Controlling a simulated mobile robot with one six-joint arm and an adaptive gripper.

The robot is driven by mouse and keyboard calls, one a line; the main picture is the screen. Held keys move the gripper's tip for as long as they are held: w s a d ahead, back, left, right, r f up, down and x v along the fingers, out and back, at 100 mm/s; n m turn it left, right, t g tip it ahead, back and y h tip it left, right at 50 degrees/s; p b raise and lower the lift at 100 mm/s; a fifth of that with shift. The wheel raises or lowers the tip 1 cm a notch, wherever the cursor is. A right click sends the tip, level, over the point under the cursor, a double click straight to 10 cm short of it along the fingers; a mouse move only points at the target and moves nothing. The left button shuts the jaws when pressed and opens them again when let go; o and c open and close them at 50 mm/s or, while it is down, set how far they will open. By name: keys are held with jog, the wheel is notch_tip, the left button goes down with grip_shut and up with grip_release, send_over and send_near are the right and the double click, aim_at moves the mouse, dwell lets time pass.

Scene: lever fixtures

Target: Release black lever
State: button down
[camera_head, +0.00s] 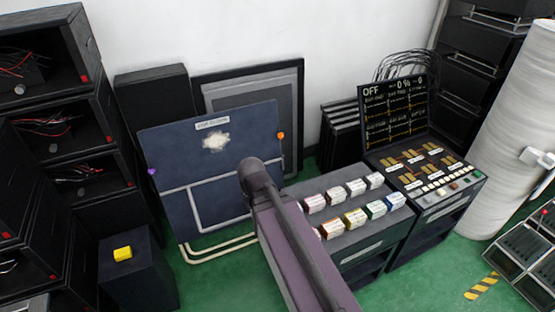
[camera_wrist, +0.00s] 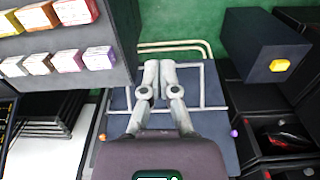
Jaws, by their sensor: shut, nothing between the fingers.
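My gripper (camera_wrist: 159,68) is shut and empty in the wrist view, its two grey fingers side by side in front of the dark blue board (camera_wrist: 205,153). In the head view this board (camera_head: 165,160) leans upright in the middle, with a pale frame on its lower part, a whitish patch and a label. A purple knob (camera_head: 152,171) is on its left edge and an orange knob (camera_head: 281,135) on its right. I cannot make out a black lever in either view. My arm covers part of the board's lower right in the head view, and my gripper does not show there.
A bench (camera_head: 358,238) with several coloured blocks stands right of the board, beside a console (camera_head: 430,205) whose screen reads OFF. A dark box with a yellow block (camera_head: 122,253) stands at left, near black shelves (camera_head: 45,120). Green floor (camera_head: 215,285) shows between.

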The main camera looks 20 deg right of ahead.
jog(key=w+d+f+n+t+h+b, duration=0.2)
jog(key=w+d+f+b, duration=0.4)
jog(key=w+f+b, duration=0.3)
jog(key=w+d+f+n+t+h+b, duration=0.3)
jog(key=w+f+b, duration=0.6)
jog(key=w+b, duration=0.9)
jog(key=w+d+f+n+t+h+b, duration=0.2)
jog(key=w+d+f+h+b, duration=0.4)
jog(key=w, duration=1.9)
jog(key=d+f+t+b, duration=0.1)
jog(key=d+f+b, duration=0.2)
jog(key=b, duration=0.4)
jog(key=shift+w+d+f+n, duration=0.25)
jog(key=shift+d+f+n, duration=0.15)
jog(key=shift+f, duration=0.05)
jog(key=b+x, duration=0.3)
jog(key=x, duration=0.7)
jog(key=shift+w+r+b, duration=0.1)
jog(key=shift+w+b, duration=0.05)
jog(key=shift+b, duration=0.2)
jog(key=shift+s+d, duration=0.25)
jog(key=shift+d, duration=0.8)
jog(key=shift+s+d+f, duration=0.1)
jog(key=shift+d+f, duration=0.15)
jog(key=shift+d, duration=0.65)
